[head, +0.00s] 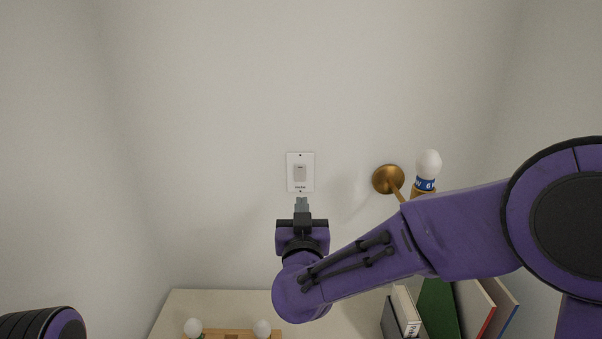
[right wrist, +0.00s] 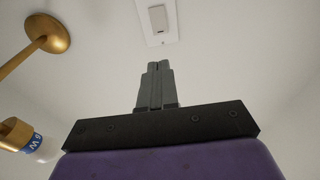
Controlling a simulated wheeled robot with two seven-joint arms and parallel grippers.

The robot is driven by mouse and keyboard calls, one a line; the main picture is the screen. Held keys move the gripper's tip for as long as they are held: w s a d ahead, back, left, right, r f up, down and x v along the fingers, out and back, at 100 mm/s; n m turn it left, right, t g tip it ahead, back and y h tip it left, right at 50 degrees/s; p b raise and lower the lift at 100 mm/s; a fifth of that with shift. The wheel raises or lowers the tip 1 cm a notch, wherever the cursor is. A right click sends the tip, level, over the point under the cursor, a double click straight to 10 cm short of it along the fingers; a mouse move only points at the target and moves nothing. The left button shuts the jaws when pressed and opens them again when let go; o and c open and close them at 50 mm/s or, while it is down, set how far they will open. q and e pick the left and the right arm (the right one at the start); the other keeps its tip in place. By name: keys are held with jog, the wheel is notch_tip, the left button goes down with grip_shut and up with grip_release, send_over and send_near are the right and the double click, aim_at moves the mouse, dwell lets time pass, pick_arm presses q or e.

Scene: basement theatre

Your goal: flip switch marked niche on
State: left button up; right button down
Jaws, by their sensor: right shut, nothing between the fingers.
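A white wall switch plate (head: 309,174) with a grey rocker (head: 300,173) is on the back wall in the head view. The switch plate also shows at the top of the right wrist view (right wrist: 149,30). My right gripper (head: 301,201) is shut and empty, its fingertips at or just below the plate's lower edge in the picture. In the right wrist view its closed fingers (right wrist: 158,68) point up toward the plate, with a gap in the picture. My left gripper is out of view.
A brass wall lamp (head: 388,179) with a white bulb (head: 428,163) is right of the switch, close to my right forearm. Below are a pale shelf top (head: 345,307), a wooden holder (head: 231,334) with bulbs, and upright books (head: 437,308). The wall left of the switch is clear.

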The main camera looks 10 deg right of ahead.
aim_at(300, 168)
jog(key=p+x, duration=0.6)
jog(key=x, duration=0.7)
jog(key=shift+w+a+f, duration=0.1)
jog(key=shift+w, duration=0.05)
jog(key=shift+w+f, duration=0.1)
jog(key=shift+w, duration=0.2)
jog(key=shift+s, duration=0.1)
